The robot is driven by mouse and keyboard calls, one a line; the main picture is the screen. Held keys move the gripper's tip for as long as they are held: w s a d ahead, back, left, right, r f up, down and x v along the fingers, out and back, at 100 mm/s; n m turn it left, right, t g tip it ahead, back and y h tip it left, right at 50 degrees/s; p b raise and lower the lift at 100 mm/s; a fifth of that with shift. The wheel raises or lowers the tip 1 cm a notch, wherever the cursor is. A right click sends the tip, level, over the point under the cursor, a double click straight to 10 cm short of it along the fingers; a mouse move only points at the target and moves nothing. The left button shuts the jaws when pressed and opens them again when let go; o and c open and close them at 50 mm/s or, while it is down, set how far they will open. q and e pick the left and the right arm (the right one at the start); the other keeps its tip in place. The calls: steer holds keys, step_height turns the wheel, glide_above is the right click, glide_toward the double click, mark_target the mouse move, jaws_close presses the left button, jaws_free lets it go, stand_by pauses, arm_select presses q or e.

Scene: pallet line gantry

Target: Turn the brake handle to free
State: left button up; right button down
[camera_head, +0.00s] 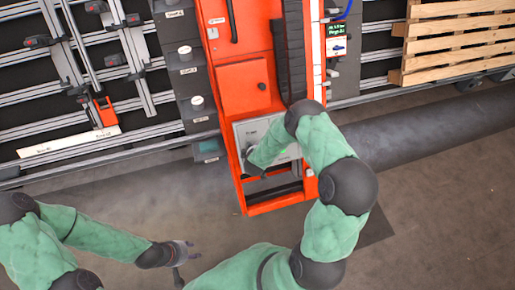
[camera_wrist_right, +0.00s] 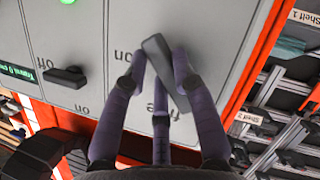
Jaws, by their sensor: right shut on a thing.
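The brake handle (camera_wrist_right: 158,50) is a dark grey lever on a light grey panel (camera_wrist_right: 225,30), seen in the right wrist view. It lies slanted between the "on" and "free" labels, which read upside down. My right gripper (camera_wrist_right: 162,72) is shut on it, with purple-grey fingers on both sides. The fingers partly hide the lever and the "free" label. In the head view, the panel (camera_head: 241,130) sits low on the orange gantry column, and my right forearm hides the handle. My left gripper (camera_head: 186,257) is open and empty, low in the head view, away from the panel.
A second black handle (camera_wrist_right: 65,77) sits on the panel beside a small green display (camera_wrist_right: 12,88). The orange column (camera_head: 243,85) rises behind, with racks and rails (camera_head: 75,70) on the left. A wooden pallet (camera_head: 460,35) is at upper right. Floor near my left gripper is clear.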

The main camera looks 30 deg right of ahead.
steer(key=shift+m+y, duration=0.4)
steer(key=shift+m, duration=0.4)
steer(key=shift+s+f+m+y, duration=0.15)
steer(key=shift+m+y, duration=0.25)
steer(key=shift+m, duration=0.3)
steer(key=shift+a+f+m+y+b, duration=0.15)
steer(key=shift+m+y+b, duration=0.55)
steer(key=shift+m, duration=0.5)
steer(key=shift+m+b, duration=0.4)
steer(key=shift+b, duration=0.05)
steer(key=c, duration=1)
jaws_free()
